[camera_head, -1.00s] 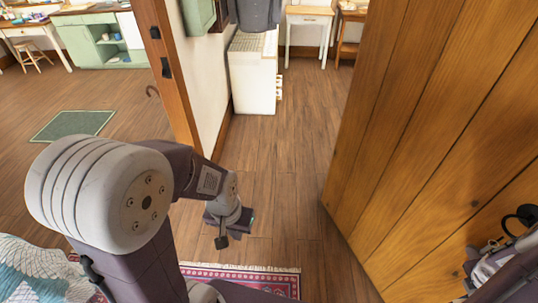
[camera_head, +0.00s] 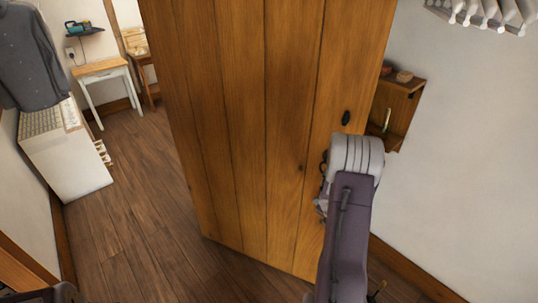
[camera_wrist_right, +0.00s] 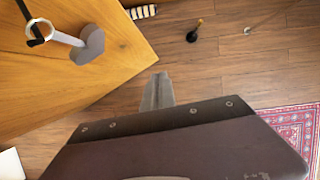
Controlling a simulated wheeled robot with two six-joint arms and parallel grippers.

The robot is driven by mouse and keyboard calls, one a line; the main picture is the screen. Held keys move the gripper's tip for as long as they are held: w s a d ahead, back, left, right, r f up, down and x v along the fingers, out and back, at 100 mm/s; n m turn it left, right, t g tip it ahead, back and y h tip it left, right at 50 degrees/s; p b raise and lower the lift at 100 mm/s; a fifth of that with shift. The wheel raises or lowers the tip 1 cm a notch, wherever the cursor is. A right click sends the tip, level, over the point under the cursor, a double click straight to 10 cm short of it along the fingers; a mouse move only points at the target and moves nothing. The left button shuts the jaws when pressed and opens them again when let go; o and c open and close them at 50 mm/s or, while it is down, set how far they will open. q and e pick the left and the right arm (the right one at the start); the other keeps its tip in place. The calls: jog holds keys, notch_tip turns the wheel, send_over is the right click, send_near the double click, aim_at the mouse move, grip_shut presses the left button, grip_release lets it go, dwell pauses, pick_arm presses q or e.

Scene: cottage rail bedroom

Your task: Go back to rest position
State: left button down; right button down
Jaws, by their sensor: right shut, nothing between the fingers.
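My right arm rises at the lower right of the head view, in front of the open wooden door (camera_head: 240,120). Its fingers are hidden there behind the arm. In the right wrist view my right gripper (camera_wrist_right: 158,92) is shut and empty, above the wooden floor. A wooden panel, which looks like the door (camera_wrist_right: 50,90), fills the upper left of that view, with a grey heart-shaped plate and ring handle (camera_wrist_right: 85,45) on it. The gripper appears apart from the handle. My left gripper is not in view; only a dark bit of arm shows at the lower left.
A dark knob (camera_head: 346,118) is on the door. A wall shelf (camera_head: 398,110) is at the right. A white cabinet (camera_head: 65,160) and small table (camera_head: 105,75) stand at the left. A rug (camera_wrist_right: 295,125) and a small black object (camera_wrist_right: 195,32) lie on the floor.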

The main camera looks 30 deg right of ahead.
jog(key=w+a+r+n+t, duration=0.2)
jog(key=w+a+r, duration=0.3)
jog(key=w, duration=0.2)
jog(key=w+a+r+m+t, duration=0.1)
jog(key=a+r+m, duration=0.15)
jog(key=a, duration=0.45)
jog(key=w+a+r+m, duration=0.15)
jog(key=a+r, duration=0.25)
jog(key=a, duration=0.4)
jog(key=s+a+f+m+g+y, duration=0.1)
jog(key=s+a+m+g+y, duration=0.2)
jog(key=s+a+m, duration=0.9)
jog(key=s+m+y, duration=0.1)
jog(key=m, duration=0.6)
jog(key=shift+s+f, duration=0.25)
jog(key=shift+s, duration=0.05)
